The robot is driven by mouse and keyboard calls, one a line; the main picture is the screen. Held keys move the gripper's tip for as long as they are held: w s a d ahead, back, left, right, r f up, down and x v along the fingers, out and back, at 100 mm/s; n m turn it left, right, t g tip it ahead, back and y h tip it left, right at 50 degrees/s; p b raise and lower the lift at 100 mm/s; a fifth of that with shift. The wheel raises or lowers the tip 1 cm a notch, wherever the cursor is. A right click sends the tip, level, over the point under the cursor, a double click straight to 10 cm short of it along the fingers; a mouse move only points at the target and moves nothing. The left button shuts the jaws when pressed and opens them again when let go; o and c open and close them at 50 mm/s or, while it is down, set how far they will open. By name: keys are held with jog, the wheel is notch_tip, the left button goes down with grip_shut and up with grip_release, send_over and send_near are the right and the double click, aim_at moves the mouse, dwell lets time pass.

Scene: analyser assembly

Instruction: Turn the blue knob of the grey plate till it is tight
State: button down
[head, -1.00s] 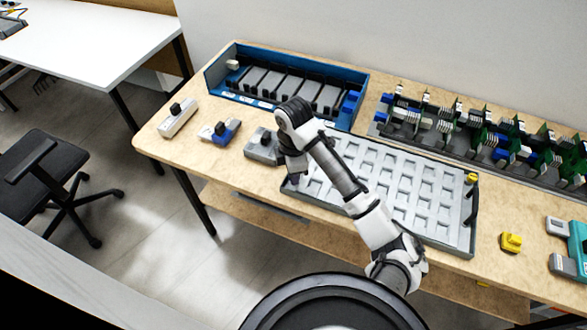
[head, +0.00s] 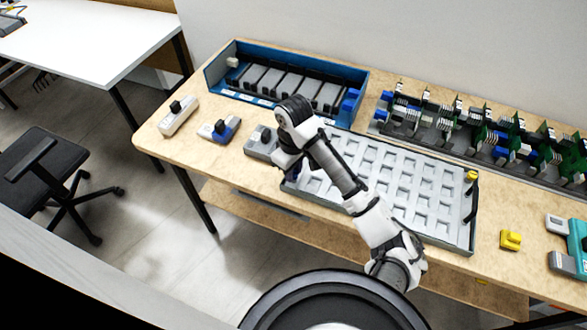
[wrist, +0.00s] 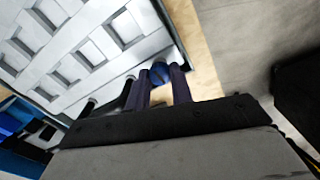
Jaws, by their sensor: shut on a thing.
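The grey plate (head: 452,232) is a wide tray with rows of square recesses, lying on the wooden bench in the head view. The wrist view shows its corner (wrist: 88,62) at the upper left. The blue knob (wrist: 160,71) sits at the plate's corner. My gripper (wrist: 161,80) has its two dark fingers on either side of the knob and is shut on it. In the head view my arm hides the knob and the plate's left end. I cannot tell from these frames how tight the knob is.
A blue-walled rack (head: 210,75) stands at the back left, and a row of green boards (head: 490,125) at the back right. Small grey and blue blocks (head: 218,131) sit left of the plate. A yellow block (head: 510,240) lies to its right.

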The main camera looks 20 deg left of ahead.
jog(key=m, duration=0.4)
jog(key=shift+r+m, duration=0.1)
jog(key=shift+m, duration=0.2)
jog(key=m, duration=0.4)
jog(key=shift+m, duration=0.3)
jog(key=m, duration=0.4)
jog(key=shift+w+m, duration=0.1)
jog(key=shift+m, duration=0.2)
jog(key=m, duration=0.9)
jog(key=shift+r, duration=0.1)
jog(key=m, duration=0.4)
jog(key=shift+m, duration=0.3)
jog(key=m, duration=0.4)
jog(key=shift+m, duration=2.1)
